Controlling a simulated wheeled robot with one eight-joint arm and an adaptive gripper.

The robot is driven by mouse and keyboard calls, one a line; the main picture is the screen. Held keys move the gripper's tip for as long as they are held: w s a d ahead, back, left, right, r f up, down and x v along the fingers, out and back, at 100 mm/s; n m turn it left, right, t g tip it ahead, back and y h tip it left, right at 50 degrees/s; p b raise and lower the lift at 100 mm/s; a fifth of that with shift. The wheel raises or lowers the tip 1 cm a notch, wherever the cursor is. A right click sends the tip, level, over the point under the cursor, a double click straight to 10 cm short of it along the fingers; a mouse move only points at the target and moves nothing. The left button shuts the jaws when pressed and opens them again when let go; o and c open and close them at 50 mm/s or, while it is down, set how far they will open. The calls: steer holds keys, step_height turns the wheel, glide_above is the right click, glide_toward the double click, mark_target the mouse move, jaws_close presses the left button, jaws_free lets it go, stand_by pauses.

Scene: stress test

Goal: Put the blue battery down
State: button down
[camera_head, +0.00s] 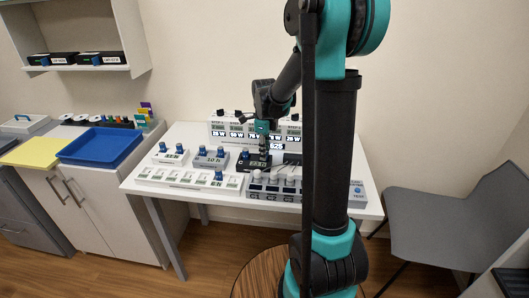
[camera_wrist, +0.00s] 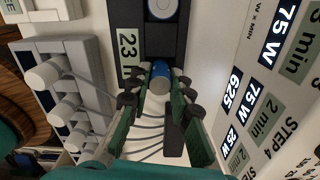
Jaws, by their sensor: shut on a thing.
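My gripper (camera_head: 265,149) is above the white table, over the black device (camera_head: 255,163) labelled C. In the wrist view my gripper (camera_wrist: 160,100) is shut on the blue battery (camera_wrist: 161,71), a small cylinder with a pale end between the fingertips. The battery is beside the black device's grey display (camera_wrist: 128,45), which reads 23. I cannot tell whether the battery touches the device. A round blue and white part (camera_wrist: 162,8) sits in the device farther up. In the head view the held battery is hidden or too small to make out.
The white table (camera_head: 148,186) holds grey and white devices with blue-topped parts. A grey unit with white knobs (camera_wrist: 62,100) stands left in the wrist view, with cables nearby. A labelled panel (camera_wrist: 270,100) stands at right. A blue tray (camera_head: 100,147) is on the left cabinet.

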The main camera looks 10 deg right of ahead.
steer(key=shift+f, duration=0.15)
steer(key=c, duration=1.4)
jaws_free()
steer(key=shift+o, duration=0.2)
step_height(320, 180, up, 12)
